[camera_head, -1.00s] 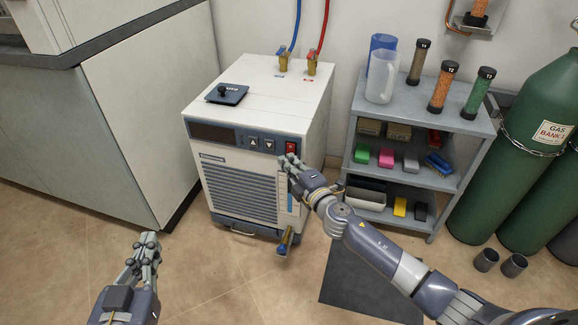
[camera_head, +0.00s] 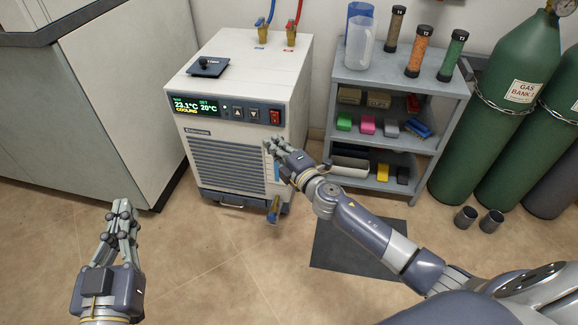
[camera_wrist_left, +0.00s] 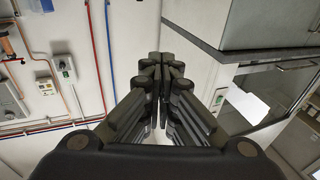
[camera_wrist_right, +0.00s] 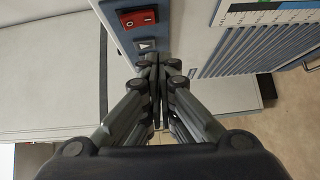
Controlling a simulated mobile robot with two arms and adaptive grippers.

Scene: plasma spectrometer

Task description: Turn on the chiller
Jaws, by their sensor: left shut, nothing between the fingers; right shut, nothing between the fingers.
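The chiller (camera_head: 288,78) is a white box with a louvred front, standing on the floor in the head view. Its display (camera_head: 197,107) is lit and reads 23.1°C, 20°C and COOLING. The red rocker switch (camera_head: 275,117) is at the right end of the panel; it also shows in the right wrist view (camera_wrist_right: 137,18). My right gripper (camera_head: 268,143) is shut and empty, just below the switch in front of the panel and apart from the switch. My left gripper (camera_head: 122,204) is shut and empty over the floor at lower left.
A grey shelf (camera_head: 402,83) with coloured blocks and bottles stands right of the chiller. Green gas cylinders (camera_head: 470,160) are chained at far right. A grey cabinet (camera_head: 100,110) stands at left. The floor in front is mostly clear, with a dark mat (camera_head: 355,250).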

